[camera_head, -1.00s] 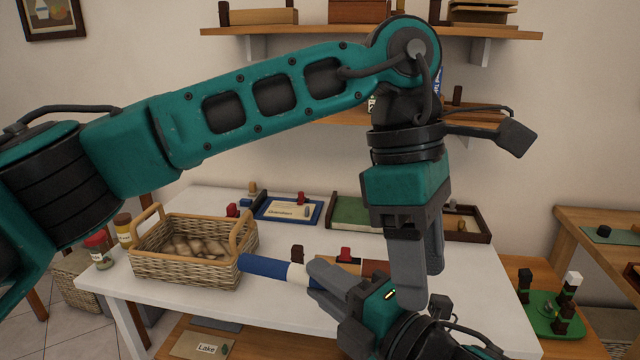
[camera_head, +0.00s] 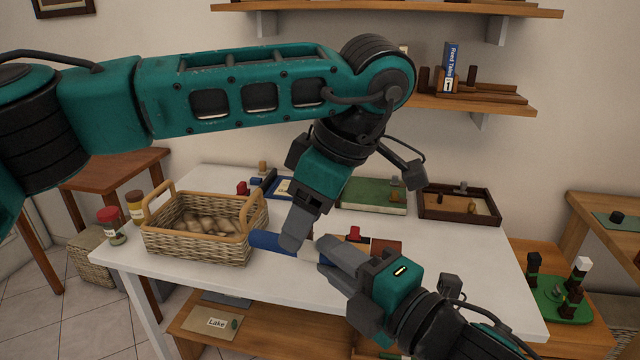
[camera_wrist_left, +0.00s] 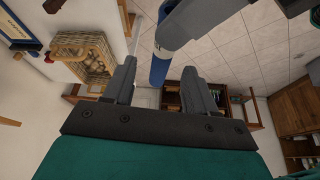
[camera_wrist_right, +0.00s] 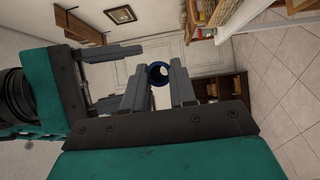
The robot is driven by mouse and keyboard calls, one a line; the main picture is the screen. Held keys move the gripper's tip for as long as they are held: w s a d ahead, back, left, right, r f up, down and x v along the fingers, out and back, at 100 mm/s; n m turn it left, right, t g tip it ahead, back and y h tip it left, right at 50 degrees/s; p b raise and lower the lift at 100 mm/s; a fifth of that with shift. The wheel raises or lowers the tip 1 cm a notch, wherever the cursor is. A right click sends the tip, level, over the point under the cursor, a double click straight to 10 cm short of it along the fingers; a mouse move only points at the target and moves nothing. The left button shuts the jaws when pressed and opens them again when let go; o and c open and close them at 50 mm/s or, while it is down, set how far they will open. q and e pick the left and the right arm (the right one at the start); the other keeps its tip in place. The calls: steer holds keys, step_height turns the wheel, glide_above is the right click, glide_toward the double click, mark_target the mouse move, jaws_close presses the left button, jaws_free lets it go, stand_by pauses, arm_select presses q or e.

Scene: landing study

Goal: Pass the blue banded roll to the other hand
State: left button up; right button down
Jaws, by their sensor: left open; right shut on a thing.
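The blue banded roll (camera_head: 265,240), blue with a white band, is held in the air above the table. My right gripper (camera_head: 328,256) is shut on it; the right wrist view shows the roll (camera_wrist_right: 157,73) end-on between the fingers. My left gripper (camera_head: 294,242) is open, pointing down beside the roll, just left of the right gripper. In the left wrist view the roll (camera_wrist_left: 160,66) lines up with the gap between the open fingers; contact cannot be told. The roll is partly hidden behind the grippers.
A wicker basket (camera_head: 160,242) of brown items stands on the white table (camera_head: 285,278) left of the grippers. Two jars (camera_head: 117,228) are at the table's left end. A green book (camera_head: 372,196) and a wooden tray (camera_head: 455,216) lie behind. Shelves (camera_head: 475,104) hang above.

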arm_select(q)
steer(key=shift+x, duration=1.75)
steer(key=shift+c, duration=0.5)
steer(key=c, duration=0.9)
jaws_close()
arm_select(e)
steer(key=c, duration=0.8)
jaws_free()
steer(key=shift+s, duration=0.1)
